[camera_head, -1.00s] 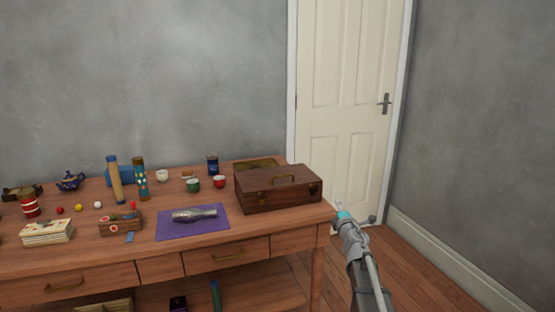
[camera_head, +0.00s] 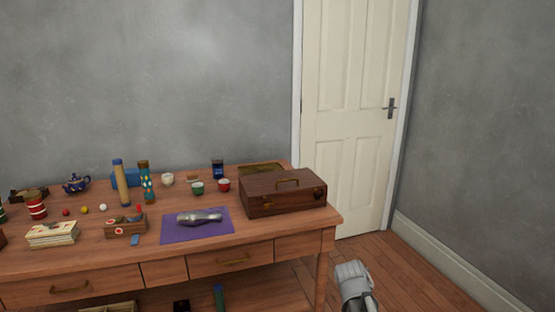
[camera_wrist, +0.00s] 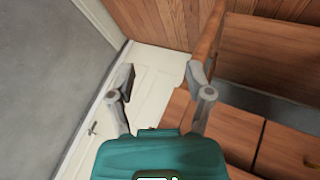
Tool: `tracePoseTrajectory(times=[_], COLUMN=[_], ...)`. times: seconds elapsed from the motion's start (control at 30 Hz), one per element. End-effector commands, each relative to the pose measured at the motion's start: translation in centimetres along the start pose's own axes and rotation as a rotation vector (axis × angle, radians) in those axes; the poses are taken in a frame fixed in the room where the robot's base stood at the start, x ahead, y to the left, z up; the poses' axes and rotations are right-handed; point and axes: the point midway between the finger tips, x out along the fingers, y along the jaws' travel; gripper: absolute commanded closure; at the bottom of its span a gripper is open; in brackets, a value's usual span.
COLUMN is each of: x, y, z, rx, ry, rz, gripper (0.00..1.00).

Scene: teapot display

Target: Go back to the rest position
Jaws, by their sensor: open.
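My gripper (camera_wrist: 158,74) shows in the wrist view with its two grey fingers spread apart and nothing between them. Its teal body fills the bottom middle of that view. In the head view only a grey part of my arm (camera_head: 355,284) shows at the bottom, to the right of the wooden table (camera_head: 285,230). The fingers cannot be made out there. The arm is apart from the things on the table.
A wooden case (camera_head: 283,193) stands at the table's right end. A purple mat (camera_head: 180,232) with a silvery object (camera_head: 199,217) lies left of it. A teapot (camera_head: 76,183), cups and tubes stand farther left. The closed door (camera_head: 355,140) is behind.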

Motion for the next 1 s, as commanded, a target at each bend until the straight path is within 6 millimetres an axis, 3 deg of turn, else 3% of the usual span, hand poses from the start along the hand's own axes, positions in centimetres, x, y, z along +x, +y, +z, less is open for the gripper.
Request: tracePoseTrajectory(times=[0.03,0.2,0.6,0.67,1.0], x=[-0.6,-2.2,-5.8,-6.4,-9.0], y=[-1.2,-4.8,-9.4,-10.0,-8.6], z=[1.6,5.5,10.4,11.0,9.6], rx=[0.030,0.106,0.169,0.174,0.174], ry=[-0.053,-0.216,-0.448,-0.478,-0.480], rz=[-0.049,-0.196,-0.400,-0.426,-0.427], gripper=[0.34,0.34,0.34,0.34,0.34])
